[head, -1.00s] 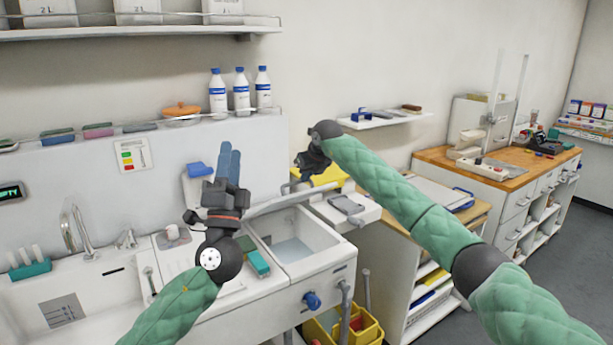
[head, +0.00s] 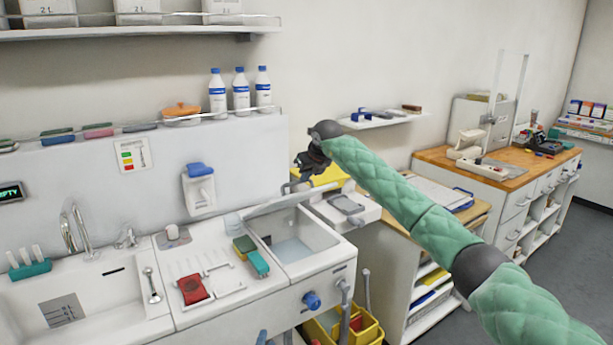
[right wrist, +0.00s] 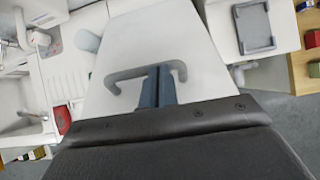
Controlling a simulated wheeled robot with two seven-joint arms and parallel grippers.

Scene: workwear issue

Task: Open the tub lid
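The tub (head: 322,262) is a white basin in the counter, with water visible inside. Its white lid (head: 290,198) is raised and seen nearly edge-on in the head view. In the right wrist view the lid (right wrist: 160,35) faces me, with a grey bar handle (right wrist: 126,75). My right gripper (head: 302,168) is at the lid's upper right. Its blue fingers (right wrist: 157,72) are close together across the handle, seemingly shut on it. Of my left gripper (head: 262,337), only a small blue bit seems to show at the bottom edge; its opening cannot be told.
A green sponge (head: 245,244) and a teal-topped block (head: 258,263) lie left of the tub. A red item (head: 193,289) lies on the drainer. A sink (head: 90,290) is farther left. A yellow bin (head: 360,328) stands below. A grey tray (head: 347,203) is right of the lid.

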